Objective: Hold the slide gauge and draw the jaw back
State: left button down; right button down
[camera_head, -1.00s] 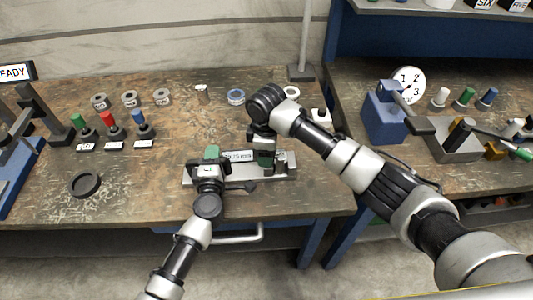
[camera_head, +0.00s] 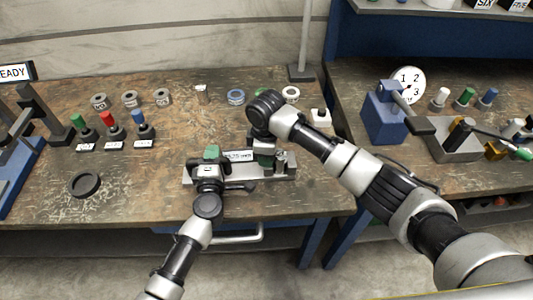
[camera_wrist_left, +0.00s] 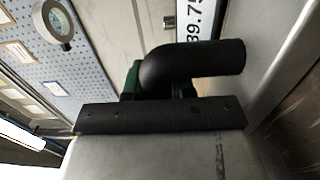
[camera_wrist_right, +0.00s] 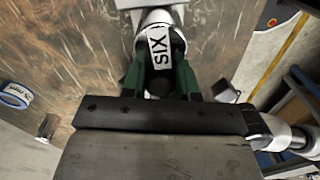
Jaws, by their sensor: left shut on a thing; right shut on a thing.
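The slide gauge (camera_head: 290,172) lies on the bench's front part, a long silver bar with a white readout. In the left wrist view the readout (camera_wrist_left: 193,22) shows digits like "9.75", partly cut off. My left gripper (camera_head: 211,157), with green finger pads, is shut at the gauge's left end on a black bent handle (camera_wrist_left: 195,63). My right gripper (camera_head: 264,152) is shut on a dark knob-like part (camera_wrist_right: 160,88), seen between its green fingers and probably the jaw's grip. A silver cylinder labelled SIX (camera_wrist_right: 158,45) shows just beyond it. The right arm partly hides the gauge.
Several rings (camera_head: 130,99) and coloured-handled plugs (camera_head: 109,124) stand at the left and back. A black round dish (camera_head: 85,184) lies at the left front. A blue device with a dial (camera_head: 409,83) stands on the right bench. Bare wood lies left of the gauge.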

pick_arm(q)
jog(key=shift+d+r, duration=0.1)
jog(key=shift+r, duration=0.15)
pick_arm(e)
jog(key=shift+a, duration=1.1)
jog(key=c, duration=0.8)
grip_release()
jog(key=shift+d, duration=0.1)
jog(key=shift+c, duration=0.2)
jog(key=shift+r, duration=0.15)
notch_tip(320, 180, up, 12)
pick_arm(q)
jog(key=c, duration=0.9)
grip_release()
jog(key=shift+o, duration=0.3)
jog(key=shift+s+f, duration=0.1)
pick_arm(e)
jog(key=shift+s, duration=0.1)
pick_arm(q)
jog(key=shift+f, duration=0.1)
